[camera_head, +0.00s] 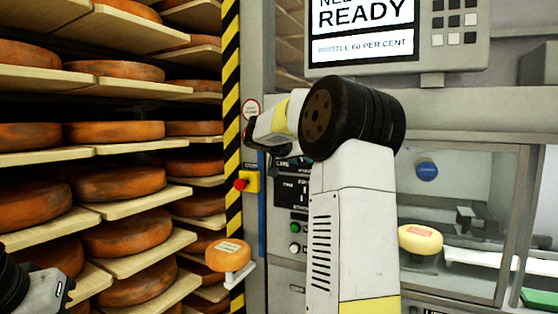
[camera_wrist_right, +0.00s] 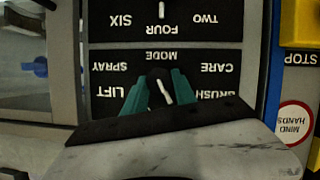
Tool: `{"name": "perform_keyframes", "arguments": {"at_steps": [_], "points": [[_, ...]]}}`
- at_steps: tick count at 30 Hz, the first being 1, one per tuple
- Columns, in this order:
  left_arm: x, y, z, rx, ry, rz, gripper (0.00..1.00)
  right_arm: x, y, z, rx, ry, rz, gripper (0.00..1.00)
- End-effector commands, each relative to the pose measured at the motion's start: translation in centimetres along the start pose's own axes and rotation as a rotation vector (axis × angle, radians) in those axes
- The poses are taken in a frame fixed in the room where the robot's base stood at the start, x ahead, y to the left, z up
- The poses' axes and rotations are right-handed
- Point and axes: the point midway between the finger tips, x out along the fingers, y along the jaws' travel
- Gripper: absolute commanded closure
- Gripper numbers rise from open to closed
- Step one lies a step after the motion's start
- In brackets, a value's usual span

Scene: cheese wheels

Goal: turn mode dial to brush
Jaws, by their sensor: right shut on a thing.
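The mode dial (camera_wrist_right: 160,88) is a dark knob with a white pointer, on a black panel (camera_wrist_right: 110,60) labelled MODE. The right wrist view shows it upside down, with LIFT, SPRAY, CARE and BRUSH around the knob. The pointer slants down and slightly right in that picture, between LIFT and BRUSH and leaning to the BRUSH side. My right gripper (camera_wrist_right: 161,92) has its green fingers shut on the dial, one on each side. In the head view my right arm hides most of the panel. My left gripper (camera_head: 40,290) shows partly at the lower left; its fingers are out of sight.
A second dial (camera_wrist_right: 161,10) with SIX, FOUR and TWO sits beside the mode panel. A red stop button (camera_head: 240,184) on a yellow box is left of the panel. Shelves of cheese wheels (camera_head: 115,131) fill the left. A screen (camera_head: 365,25) reads READY.

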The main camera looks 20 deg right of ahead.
Motion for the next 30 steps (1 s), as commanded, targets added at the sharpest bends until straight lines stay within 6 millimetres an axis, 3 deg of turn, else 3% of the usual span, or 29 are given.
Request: {"name": "perform_keyframes", "arguments": {"at_steps": [30], "points": [[0.0, 0.0, 0.0, 0.0, 0.0, 0.0, 1.0, 0.04, -0.63, 0.23, -0.638, 0.0, 0.262, 1.0]]}}
